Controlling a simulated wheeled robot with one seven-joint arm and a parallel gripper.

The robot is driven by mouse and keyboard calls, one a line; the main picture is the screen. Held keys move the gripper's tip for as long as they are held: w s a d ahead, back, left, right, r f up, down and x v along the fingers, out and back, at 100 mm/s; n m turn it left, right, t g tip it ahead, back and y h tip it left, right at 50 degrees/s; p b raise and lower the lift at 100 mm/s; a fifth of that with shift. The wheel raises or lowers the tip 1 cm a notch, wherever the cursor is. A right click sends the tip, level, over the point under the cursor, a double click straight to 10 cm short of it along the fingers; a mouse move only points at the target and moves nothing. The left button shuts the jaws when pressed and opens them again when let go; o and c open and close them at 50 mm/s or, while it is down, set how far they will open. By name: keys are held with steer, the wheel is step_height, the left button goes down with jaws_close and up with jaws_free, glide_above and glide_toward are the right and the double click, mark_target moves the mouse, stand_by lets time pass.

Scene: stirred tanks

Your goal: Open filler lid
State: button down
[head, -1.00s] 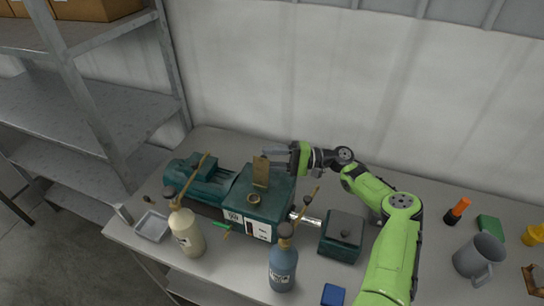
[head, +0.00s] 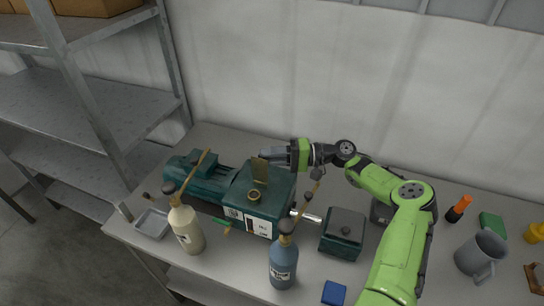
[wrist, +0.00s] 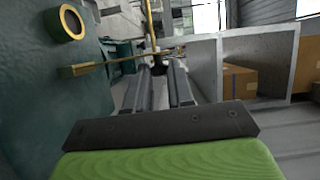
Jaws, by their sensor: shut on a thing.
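The filler lid (head: 260,171) is a flat brass plate standing upright at the back of the filler neck (head: 254,196), a round brass ring on the dark green gearbox (head: 238,193). The neck is uncovered. In the wrist view the neck (wrist: 71,22) is at the upper left, and the lid (wrist: 100,67) shows nearly edge-on, reaching towards my fingertips. My gripper (head: 267,155) comes from the right, its fingers at the lid's upper edge. It is shut on the lid; the exact contact is hard to see.
A cream bottle (head: 187,231) and a blue bottle (head: 283,266) with long spouts stand in front of the gearbox. A dark green box (head: 343,235) and a grey mug (head: 481,257) are to the right. A small tray (head: 152,225) lies at the left edge.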

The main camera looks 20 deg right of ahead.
steer(key=c, duration=1)
jaws_free()
steer(key=b+v, duration=0.1)
steer(key=v, duration=1.4)
steer(key=shift+s+d+b, duration=0.2)
steer(key=shift+d+b, duration=0.15)
steer(key=shift+b, duration=0.05)
